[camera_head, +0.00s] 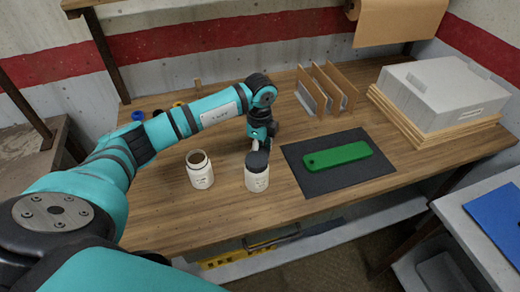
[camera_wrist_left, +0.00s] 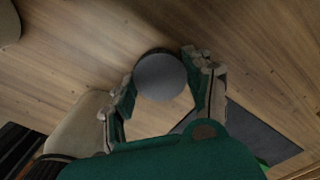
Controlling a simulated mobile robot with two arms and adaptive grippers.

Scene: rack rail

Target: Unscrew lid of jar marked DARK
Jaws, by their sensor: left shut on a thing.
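A white jar (camera_head: 257,182) with a dark round lid (camera_head: 257,159) stands upright on the wooden bench, in front of my left arm. The writing on its label is too small to read. My left gripper (camera_head: 262,146) reaches down at the lid from behind and is shut on it. In the left wrist view the round grey lid (camera_wrist_left: 160,75) lies between the fingertips of my left gripper (camera_wrist_left: 164,76). The lid sits on the jar or very close above it; the thread is hidden. My right gripper is not in view.
An open white jar (camera_head: 200,175) stands to the left. A dark mat (camera_head: 310,186) with a green flat piece (camera_head: 338,156) lies to the right. Upright brown dividers (camera_head: 330,88) and a grey box (camera_head: 432,90) stand behind. The bench's front edge is clear.

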